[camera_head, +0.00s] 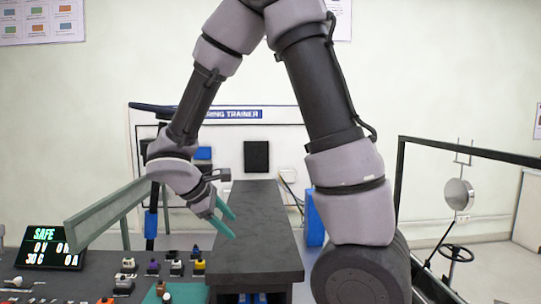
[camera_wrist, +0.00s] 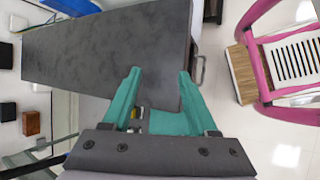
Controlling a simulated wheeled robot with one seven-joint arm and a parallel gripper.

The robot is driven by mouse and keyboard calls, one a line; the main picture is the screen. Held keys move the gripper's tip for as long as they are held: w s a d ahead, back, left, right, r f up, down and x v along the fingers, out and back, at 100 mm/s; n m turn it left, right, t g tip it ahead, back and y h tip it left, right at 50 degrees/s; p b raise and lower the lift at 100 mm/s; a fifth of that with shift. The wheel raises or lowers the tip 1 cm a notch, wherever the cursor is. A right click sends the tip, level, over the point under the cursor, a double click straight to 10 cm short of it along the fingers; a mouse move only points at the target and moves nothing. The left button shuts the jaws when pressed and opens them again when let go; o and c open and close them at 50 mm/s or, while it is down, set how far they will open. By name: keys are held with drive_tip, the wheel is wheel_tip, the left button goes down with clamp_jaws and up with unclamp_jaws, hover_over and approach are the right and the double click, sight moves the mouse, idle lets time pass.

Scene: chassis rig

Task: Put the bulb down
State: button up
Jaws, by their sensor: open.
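My gripper (camera_head: 229,226) is above the near left part of the dark workbench top (camera_head: 262,215), with its green fingers pointing down and right. In the wrist view my gripper (camera_wrist: 159,73) has its two green fingers apart and nothing between the tips. I cannot pick out a bulb with certainty. A small white-topped piece (camera_head: 160,287) stands on a green patch of the left panel, too small to name.
A control panel (camera_head: 60,286) with several coloured knobs and a "SAFE" display (camera_head: 52,247) is at the lower left. A green-grey rail (camera_head: 105,212) rises beside my arm. A frame with a handwheel (camera_head: 455,253) stands right. The bench top looks bare.

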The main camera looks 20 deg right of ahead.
drive_tip(key=s+d+r+m+t+y, duration=0.1)
drive_tip(key=s+d+r+m+y, duration=0.1)
drive_tip(key=r+m, duration=0.3)
drive_tip(key=s+d+r+m+t+y, duration=0.2)
drive_tip(key=s+d+r+m+y, duration=0.1)
drive_tip(key=r, duration=0.5)
drive_tip(key=s+d+r+m+t+y, duration=0.1)
drive_tip(key=s+r+m+y, duration=0.3)
drive_tip(key=m, duration=0.5)
wheel_tip(320, 180, up, 2)
drive_tip(key=shift+s+d+r, duration=0.15)
drive_tip(key=shift+s+d, duration=0.65)
drive_tip(key=shift+s, duration=0.05)
